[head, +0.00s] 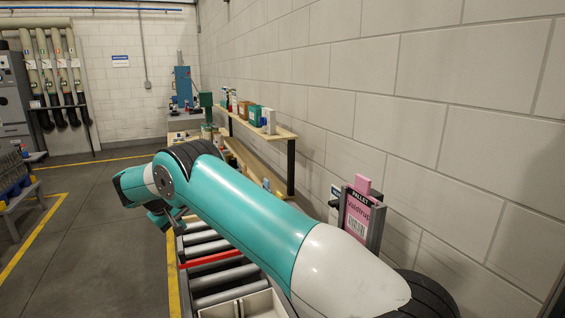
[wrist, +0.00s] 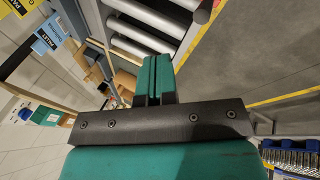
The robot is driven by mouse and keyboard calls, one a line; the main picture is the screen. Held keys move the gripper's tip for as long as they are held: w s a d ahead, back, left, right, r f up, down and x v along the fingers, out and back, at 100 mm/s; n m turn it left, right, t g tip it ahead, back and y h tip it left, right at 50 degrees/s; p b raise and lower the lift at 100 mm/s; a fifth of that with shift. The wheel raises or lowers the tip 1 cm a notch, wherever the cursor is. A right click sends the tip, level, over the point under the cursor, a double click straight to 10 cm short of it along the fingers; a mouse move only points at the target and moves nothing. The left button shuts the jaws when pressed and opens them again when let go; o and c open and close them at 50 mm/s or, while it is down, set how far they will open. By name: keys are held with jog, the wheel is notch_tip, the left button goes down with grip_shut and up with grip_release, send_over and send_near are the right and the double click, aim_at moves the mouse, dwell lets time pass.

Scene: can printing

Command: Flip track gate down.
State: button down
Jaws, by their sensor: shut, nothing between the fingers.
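In the head view a roller track (head: 212,277) runs below my arm, with grey rollers and a yellow side rail. A red bar (head: 210,259) lies across it between the rollers; it may be the track gate, but I cannot tell its angle. My gripper (wrist: 153,78) shows in the wrist view with its two teal fingers together and nothing between them. The roller track also shows in the wrist view (wrist: 147,36), beyond the fingertips. No red bar shows there. In the head view my arm hides part of the track, and the gripper's fingertips are hard to make out.
A wall shelf (head: 262,129) with boxes and bottles runs along the right wall. A pink pallet sign (head: 358,216) stands at the right. A pale tray (head: 262,305) is at the track's near end. A rack (head: 15,185) stands at the left; the floor between is clear.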

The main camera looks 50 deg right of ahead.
jog(key=w+a+f+b, duration=0.1)
jog(key=a+f+b, duration=0.2)
jog(key=f, duration=0.6)
jog(key=shift+f, duration=0.1)
dwell(0.3)
jog(key=shift+b, duration=0.3)
jog(key=p+v, duration=0.1)
jog(key=v, duration=1.7)
jog(key=shift+w+r+p, duration=0.15)
jog(key=shift+r+p, duration=0.15)
jog(key=shift+r, duration=0.15)
jog(key=shift+d, duration=0.1)
